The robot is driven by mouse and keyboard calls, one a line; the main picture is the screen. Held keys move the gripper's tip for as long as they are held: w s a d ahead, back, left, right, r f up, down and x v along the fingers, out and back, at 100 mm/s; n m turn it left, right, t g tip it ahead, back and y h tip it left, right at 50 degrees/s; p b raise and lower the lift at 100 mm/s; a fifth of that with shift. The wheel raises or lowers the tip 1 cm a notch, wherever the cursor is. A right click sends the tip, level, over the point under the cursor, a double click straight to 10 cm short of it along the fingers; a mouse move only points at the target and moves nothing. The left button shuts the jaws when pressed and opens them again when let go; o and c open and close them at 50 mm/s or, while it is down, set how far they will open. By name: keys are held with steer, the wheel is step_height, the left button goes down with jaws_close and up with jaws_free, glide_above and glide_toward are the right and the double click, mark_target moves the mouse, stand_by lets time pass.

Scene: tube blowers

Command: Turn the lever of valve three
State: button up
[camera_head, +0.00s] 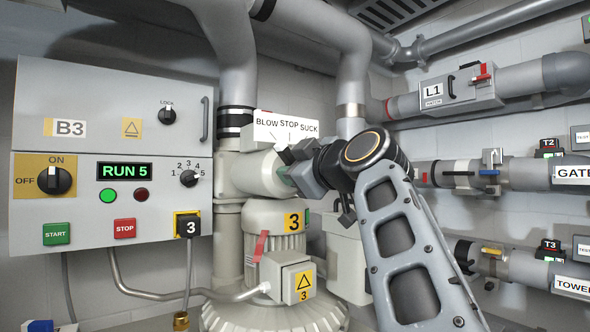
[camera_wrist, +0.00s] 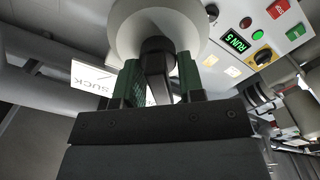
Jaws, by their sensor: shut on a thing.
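Valve three's pale body (camera_head: 262,172) sits on the pipe above the blower marked 3 (camera_head: 293,221). A white sign (camera_head: 286,128) above it reads BLOW, STOP, SUCK, with lines fanning down from the words. My gripper (camera_head: 287,166) reaches in from the right, just under the sign. In the wrist view, my gripper (camera_wrist: 158,78) has its green pads on both sides of the dark lever (camera_wrist: 156,66) and is shut on it. The lever's hub is against the round pale valve body (camera_wrist: 150,25). In the head view the gripper mostly hides the lever, so I cannot tell its exact setting.
The B3 control box (camera_head: 110,165) stands left, with a lit RUN 5 display (camera_head: 125,171) and a lit green lamp (camera_head: 108,195). The L1 pipe unit (camera_head: 455,84), the GATE pipe (camera_head: 535,175) and the TOWER pipe (camera_head: 525,270) run along the right wall.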

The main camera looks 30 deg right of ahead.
steer(key=m, duration=0.4)
steer(key=shift+d+m, duration=0.2)
steer(key=shift+m, duration=0.1)
steer(key=shift+d+m, duration=0.15)
steer(key=shift+m, duration=1.45)
steer(key=o, duration=0.6)
steer(key=shift+s, duration=0.1)
steer(key=shift+s+d+b, duration=0.25)
steer(key=shift+s+b, duration=0.4)
steer(key=shift+s, duration=1.6)
steer(key=shift+s+d+b, duration=0.25)
steer(key=shift+s+b, duration=0.45)
steer(key=shift+s, duration=1.5)
steer(key=shift+s+d+b, duration=0.25)
steer(key=shift+s+b, duration=0.4)
steer(key=shift+s, duration=1.6)
